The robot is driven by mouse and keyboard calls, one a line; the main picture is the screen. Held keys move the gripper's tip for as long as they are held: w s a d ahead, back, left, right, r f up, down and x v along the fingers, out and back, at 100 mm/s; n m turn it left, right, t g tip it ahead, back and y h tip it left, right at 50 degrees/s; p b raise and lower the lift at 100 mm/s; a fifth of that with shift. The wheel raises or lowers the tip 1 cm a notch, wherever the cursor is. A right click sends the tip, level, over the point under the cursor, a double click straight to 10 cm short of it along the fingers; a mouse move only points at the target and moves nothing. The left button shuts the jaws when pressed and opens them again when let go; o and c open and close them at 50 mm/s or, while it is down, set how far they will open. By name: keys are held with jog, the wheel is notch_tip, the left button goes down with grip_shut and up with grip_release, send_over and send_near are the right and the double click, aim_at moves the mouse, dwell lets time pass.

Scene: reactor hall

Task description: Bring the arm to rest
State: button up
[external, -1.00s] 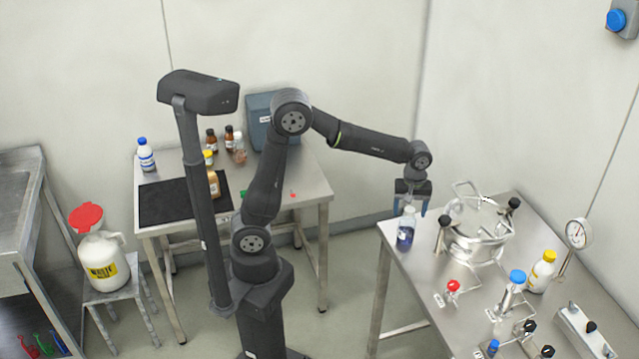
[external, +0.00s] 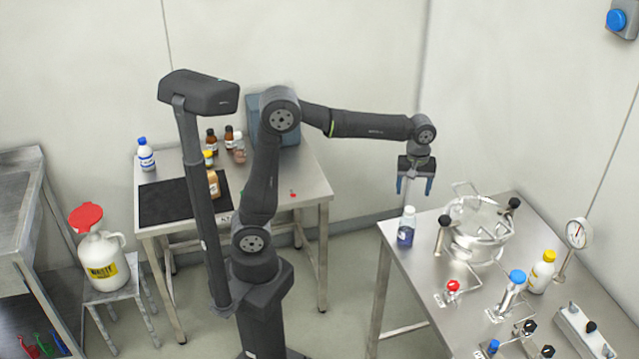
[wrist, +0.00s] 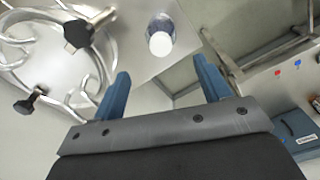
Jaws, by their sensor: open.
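My gripper (external: 414,187) is open and empty, its blue fingers pointing down in the air above the left corner of the right-hand steel table (external: 420,285). A clear bottle with a white cap and dark blue liquid (external: 405,228) stands upright on that corner, below the gripper and apart from it. In the wrist view my gripper (wrist: 163,85) shows two parted blue fingers with nothing between them. The bottle's white cap (wrist: 160,43) lies beyond the fingertips.
A round steel vessel with clamp knobs (external: 478,232) stands right of the bottle. A gauge (external: 578,233), a yellow-capped bottle (external: 541,272) and valves crowd the table. Behind my arm, a bench (external: 310,185) holds several bottles and a black mat (external: 165,203). A waste jug (external: 102,262) stands at left.

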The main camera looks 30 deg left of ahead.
notch_tip(320, 180, down, 13)
jog(key=r, duration=0.3)
jog(key=s+r, duration=0.1)
jog(key=r, duration=0.1)
jog(key=shift+d+r, duration=0.1)
jog(key=shift+r, duration=0.1)
jog(key=s+d+r, duration=0.1)
jog(key=s+r, duration=0.6)
jog(key=s, duration=0.4)
jog(key=n, duration=0.4)
send_near(409, 211)
jog(key=w+a+f, duration=0.4)
jog(key=w+a, duration=0.5)
jog(key=w+a+f+n, duration=0.1)
jog(key=w+a, duration=0.5)
jog(key=a, duration=0.4)
jog(key=w+a+n, duration=0.2)
jog(key=w+a, duration=0.5)
jog(key=a, duration=0.2)
jog(key=shift+a+f, duration=0.35)
